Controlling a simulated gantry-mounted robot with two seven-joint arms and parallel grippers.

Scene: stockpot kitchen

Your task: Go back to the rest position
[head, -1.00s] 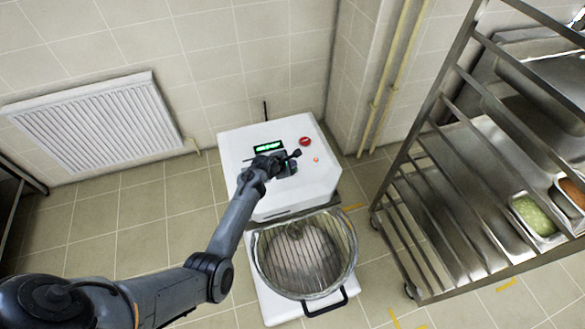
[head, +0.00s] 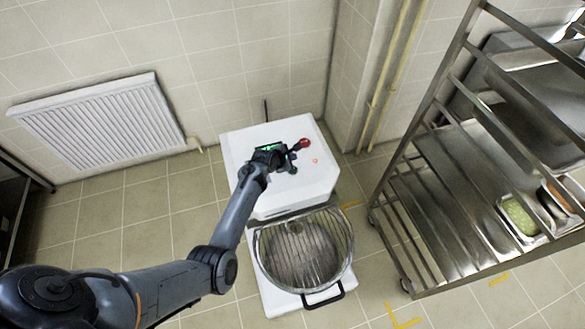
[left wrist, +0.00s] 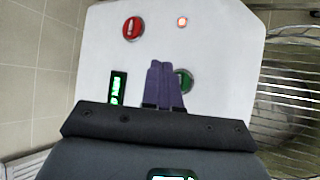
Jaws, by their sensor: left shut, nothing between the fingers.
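My left gripper (head: 291,155) is over the control panel of the white machine (head: 245,185) in the head view. In the left wrist view its two purple fingers (left wrist: 163,84) are shut together with nothing between them. The fingertips lie beside the green button (left wrist: 183,80), which they partly cover; I cannot tell whether they touch it. The red button (left wrist: 132,28), a small orange light (left wrist: 182,21) and the green display (left wrist: 117,88) are on the same white top. My right gripper is not in view.
A round bowl with a wire guard (head: 303,255) sits at the machine's front. A steel rack (head: 455,200) with trays stands at the right. A radiator (head: 100,125) hangs on the wall at the left. Tiled floor (head: 130,220) is clear left of the machine.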

